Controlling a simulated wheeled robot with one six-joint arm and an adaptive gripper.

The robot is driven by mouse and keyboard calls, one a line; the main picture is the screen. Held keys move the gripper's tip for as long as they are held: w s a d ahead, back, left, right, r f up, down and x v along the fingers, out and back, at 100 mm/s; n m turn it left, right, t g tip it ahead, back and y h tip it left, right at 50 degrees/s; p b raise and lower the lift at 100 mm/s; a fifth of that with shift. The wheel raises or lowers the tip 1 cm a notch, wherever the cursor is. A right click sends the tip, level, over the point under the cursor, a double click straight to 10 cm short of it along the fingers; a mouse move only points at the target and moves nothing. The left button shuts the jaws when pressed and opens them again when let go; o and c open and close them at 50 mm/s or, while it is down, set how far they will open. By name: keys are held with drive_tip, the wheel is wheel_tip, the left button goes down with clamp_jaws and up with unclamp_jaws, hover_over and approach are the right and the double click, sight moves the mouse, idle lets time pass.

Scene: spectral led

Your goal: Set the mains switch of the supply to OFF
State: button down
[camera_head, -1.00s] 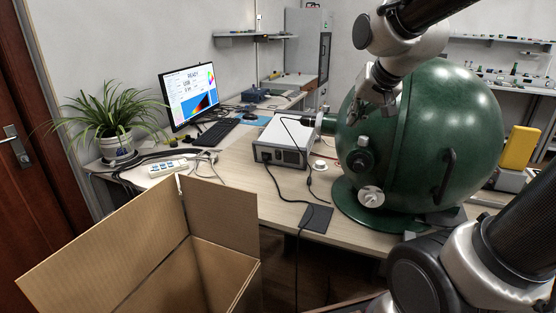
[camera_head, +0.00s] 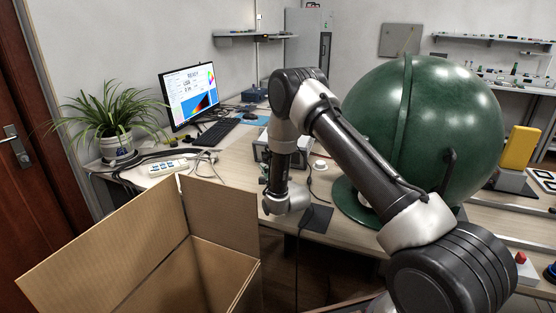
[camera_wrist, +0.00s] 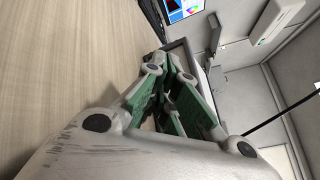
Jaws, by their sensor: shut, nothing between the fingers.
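The supply (camera_head: 259,151) is a grey box with a dark front panel on the bench, left of the green sphere. My forearm and wrist cover most of it in the head view, and its mains switch cannot be made out. My gripper (camera_wrist: 167,60) shows in the wrist view with its green-padded fingers drawn together and nothing between them. A dark-edged, pale box shape, perhaps the supply, lies just beyond the fingertips; I cannot tell whether they touch it. In the head view the gripper is mostly hidden behind my wrist, near the supply's front.
The green sphere (camera_head: 455,105) stands close to my arm on the right. A monitor (camera_head: 190,95), keyboard (camera_head: 216,132) and white power strip (camera_head: 167,167) are to the left. Cables run over the bench. An open cardboard box (camera_head: 222,215) stands in front.

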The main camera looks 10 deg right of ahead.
drive_tip(key=shift+s+a+f, duration=0.1)
drive_tip(key=shift+s+f, duration=0.05)
drive_tip(key=shift+f, duration=0.35)
drive_tip(key=shift+w+d+r, duration=0.1)
drive_tip(key=shift+w+d, duration=0.7)
drive_tip(key=shift+w, duration=0.45)
drive_tip(key=shift+w+d+r, duration=0.1)
drive_tip(key=shift+w+d, duration=0.7)
drive_tip(key=shift+w, duration=0.4)
drive_tip(key=shift+w+d+r, duration=0.1)
drive_tip(key=shift+w+d, duration=0.7)
drive_tip(key=shift+w, duration=0.45)
drive_tip(key=shift+w+d, duration=0.2)
drive_tip(key=shift+w, duration=0.15)
drive_tip(key=shift+w+d, duration=0.2)
drive_tip(key=shift+w, duration=0.05)
drive_tip(key=shift+s+a, duration=0.1)
drive_tip(key=shift+s, duration=0.05)
drive_tip(key=shift+s+a, duration=0.3)
drive_tip(key=shift+s, duration=0.2)
